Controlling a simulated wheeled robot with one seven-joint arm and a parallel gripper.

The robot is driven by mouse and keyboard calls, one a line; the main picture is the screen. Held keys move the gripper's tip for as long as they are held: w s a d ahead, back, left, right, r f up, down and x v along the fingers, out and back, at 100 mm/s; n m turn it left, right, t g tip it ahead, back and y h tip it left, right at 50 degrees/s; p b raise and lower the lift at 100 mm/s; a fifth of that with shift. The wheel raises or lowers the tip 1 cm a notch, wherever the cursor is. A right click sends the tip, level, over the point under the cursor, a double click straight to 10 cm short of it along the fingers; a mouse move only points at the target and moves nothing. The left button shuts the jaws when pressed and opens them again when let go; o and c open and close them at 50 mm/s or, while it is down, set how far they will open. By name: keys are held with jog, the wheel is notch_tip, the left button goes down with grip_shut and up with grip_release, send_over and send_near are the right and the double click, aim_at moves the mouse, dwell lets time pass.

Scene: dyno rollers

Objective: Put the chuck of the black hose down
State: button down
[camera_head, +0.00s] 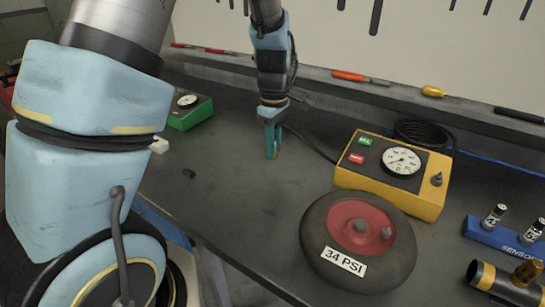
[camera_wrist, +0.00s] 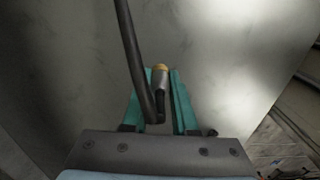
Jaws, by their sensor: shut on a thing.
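My gripper (camera_head: 273,152) points down over the middle of the grey bench (camera_head: 235,195). In the wrist view its two teal fingers (camera_wrist: 161,98) are shut on the chuck (camera_wrist: 161,74), a dark metal piece with a brass-coloured end. The black hose (camera_wrist: 131,55) bends away from the chuck across the wrist view. In the head view the hose (camera_head: 312,148) runs right from my gripper towards the yellow gauge box (camera_head: 428,193). The fingertips are close to the bench top; I cannot tell whether the chuck touches it.
A wheel (camera_head: 318,238) labelled "34 PSI" lies in front of the yellow box. A green gauge box (camera_head: 200,113) stands at back left. A blue holder (camera_head: 490,236) is at right. Bench around my gripper is mostly clear.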

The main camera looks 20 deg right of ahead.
aim_at(274, 171)
jog(key=shift+f+p, duration=0.45)
jog(key=shift+f, duration=1.75)
jog(key=c, duration=0.7)
grip_release()
jog(key=shift+s+f, duration=0.1)
notch_tip(274, 171, up, 12)
jog(key=b, duration=0.3)
jog(key=s+a+f+m, duration=0.1)
jog(key=a+m, duration=0.3)
jog(key=a, duration=0.9)
jog(key=s+a+f+m+t, duration=0.1)
jog(key=a+m, duration=0.4)
jog(key=a, duration=0.8)
jog(key=shift+s+f+t, duration=0.3)
jog(key=shift+s+f, duration=0.35)
jog(key=shift+s, duration=0.55)
